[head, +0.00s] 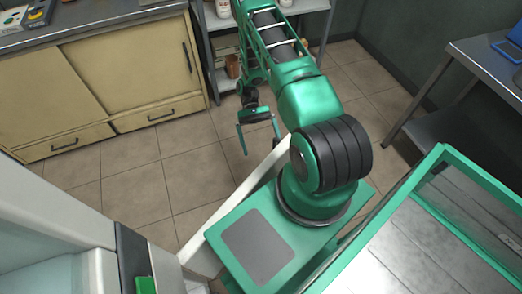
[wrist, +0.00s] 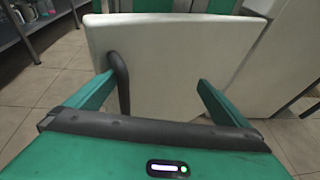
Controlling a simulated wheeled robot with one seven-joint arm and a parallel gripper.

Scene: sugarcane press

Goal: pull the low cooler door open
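The low cooler door (wrist: 175,60) is a white panel ahead of my gripper in the wrist view. A black bar handle (wrist: 121,80) stands on its left side. In the head view the door (head: 235,198) shows as a pale strip standing out at an angle from the white cooler (head: 45,205), so it looks open. My gripper (wrist: 156,78) is open, its green fingers wide apart. The handle appears between them, close to the left finger; contact cannot be told. In the head view my gripper (head: 261,146) is beside the door's far end, over the floor.
Tan sliding-door cabinets (head: 125,75) stand at the back left under a counter. A metal shelf (head: 225,78) is behind my arm. A steel table (head: 470,60) stands at the right. The tiled floor (head: 150,175) between cabinets and door is clear.

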